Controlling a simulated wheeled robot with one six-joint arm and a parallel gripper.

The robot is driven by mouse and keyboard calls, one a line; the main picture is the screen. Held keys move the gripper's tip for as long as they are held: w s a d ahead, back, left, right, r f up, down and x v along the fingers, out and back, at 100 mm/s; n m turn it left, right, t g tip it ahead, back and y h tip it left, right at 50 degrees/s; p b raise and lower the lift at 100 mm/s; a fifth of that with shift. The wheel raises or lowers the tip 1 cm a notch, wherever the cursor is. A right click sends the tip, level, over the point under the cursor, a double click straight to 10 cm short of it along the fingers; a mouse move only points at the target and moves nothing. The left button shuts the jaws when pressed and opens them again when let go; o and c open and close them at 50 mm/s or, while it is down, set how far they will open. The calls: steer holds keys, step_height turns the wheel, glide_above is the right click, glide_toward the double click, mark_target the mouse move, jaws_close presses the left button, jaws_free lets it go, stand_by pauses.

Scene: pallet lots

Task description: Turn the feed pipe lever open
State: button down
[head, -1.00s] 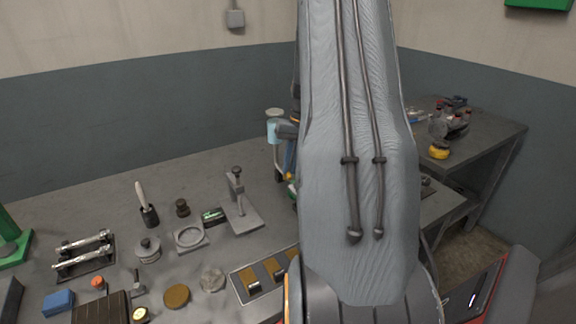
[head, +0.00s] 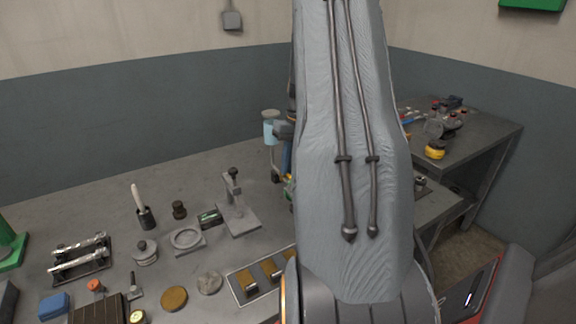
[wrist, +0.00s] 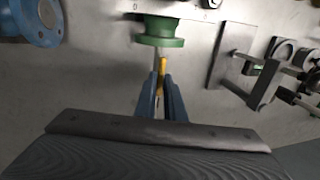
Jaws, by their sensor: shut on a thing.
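In the wrist view, my gripper (wrist: 162,98) has its two blue fingers closed around a narrow yellow lever (wrist: 162,68). The lever stands just below a green flanged pipe part (wrist: 160,32) in the picture. The fingers hide the lower part of the lever, so I cannot tell its full angle. In the head view my own arm covers the gripper and the lever.
A blue flanged part (wrist: 38,22) lies at the wrist view's upper left. A grey stand (head: 236,205), a ring (head: 186,238) and several small items sit on the bench left of my arm. A second table (head: 475,140) holds more items.

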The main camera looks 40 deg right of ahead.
steer(key=c, duration=1.8)
jaws_free()
steer(key=shift+c, duration=0.2)
step_height(320, 180, up, 8)
steer(key=d+b, duration=0.1)
steer(key=b, duration=0.1)
steer(key=shift+s+d+f, duration=0.15)
steer(key=shift+s+d, duration=0.05)
steer(key=shift+d, duration=0.05)
